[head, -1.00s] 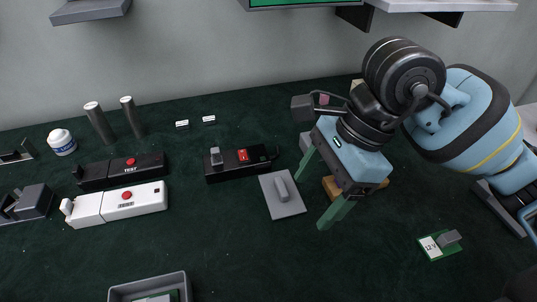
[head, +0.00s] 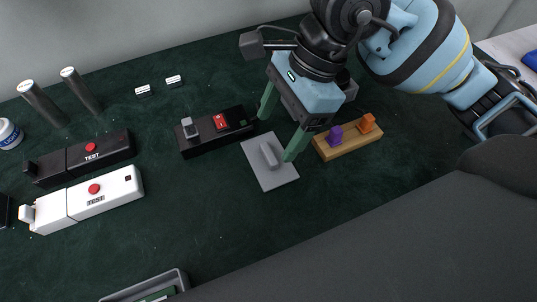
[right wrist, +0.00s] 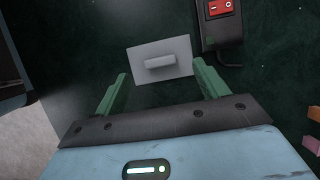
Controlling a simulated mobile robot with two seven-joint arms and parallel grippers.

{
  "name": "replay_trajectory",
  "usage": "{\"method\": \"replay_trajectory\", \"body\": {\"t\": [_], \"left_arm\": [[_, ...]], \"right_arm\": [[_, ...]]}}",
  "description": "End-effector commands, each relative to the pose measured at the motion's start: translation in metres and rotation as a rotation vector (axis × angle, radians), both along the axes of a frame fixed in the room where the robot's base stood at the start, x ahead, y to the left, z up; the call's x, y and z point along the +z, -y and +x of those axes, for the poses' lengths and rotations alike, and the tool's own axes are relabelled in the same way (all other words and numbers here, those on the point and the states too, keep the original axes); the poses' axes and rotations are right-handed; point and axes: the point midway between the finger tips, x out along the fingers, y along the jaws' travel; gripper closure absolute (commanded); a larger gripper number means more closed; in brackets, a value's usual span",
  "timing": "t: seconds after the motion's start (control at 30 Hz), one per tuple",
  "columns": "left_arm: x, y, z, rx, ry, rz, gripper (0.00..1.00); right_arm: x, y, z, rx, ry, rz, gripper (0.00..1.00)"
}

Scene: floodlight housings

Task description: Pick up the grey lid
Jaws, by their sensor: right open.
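The grey lid (head: 274,180) is a flat square plate with a raised bar handle, lying on the dark green table top. My right gripper (head: 276,138) is open, fingers pointing down, above the lid's far right side in the head view. One finger overlaps the lid's right edge there; the other is beyond its far edge. In the right wrist view, the lid (right wrist: 140,51) lies just ahead of the spread fingertips (right wrist: 161,70), its handle roughly centred between them. Nothing is between the fingers. My left gripper is not in view.
A black box with a red switch (head: 221,122) stands close to the lid's far left. A wooden block (head: 348,146) with purple and orange pegs is to its right. White (head: 90,200) and black (head: 99,153) housings lie left. The table in front of the lid is clear.

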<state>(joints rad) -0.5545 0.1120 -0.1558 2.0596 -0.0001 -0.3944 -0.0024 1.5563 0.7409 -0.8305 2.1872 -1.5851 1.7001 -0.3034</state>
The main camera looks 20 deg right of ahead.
Motion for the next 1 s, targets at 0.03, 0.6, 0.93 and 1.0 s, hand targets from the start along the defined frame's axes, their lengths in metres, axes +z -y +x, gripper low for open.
{"method": "replay_trajectory", "body": {"t": [0.03,0.6,0.93,1.0], "left_arm": [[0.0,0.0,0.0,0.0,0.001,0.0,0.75],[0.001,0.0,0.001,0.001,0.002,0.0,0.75],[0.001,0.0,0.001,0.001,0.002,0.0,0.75],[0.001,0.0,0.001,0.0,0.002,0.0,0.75]], "right_arm": [[-0.001,0.0,0.0,0.0,0.0,0.0,0.27],[-0.05,-0.014,-0.003,0.001,0.001,-0.001,0.27],[-0.049,-0.014,-0.003,0.001,0.001,-0.001,0.53],[-0.049,-0.014,-0.003,0.001,0.001,-0.001,0.63]]}}
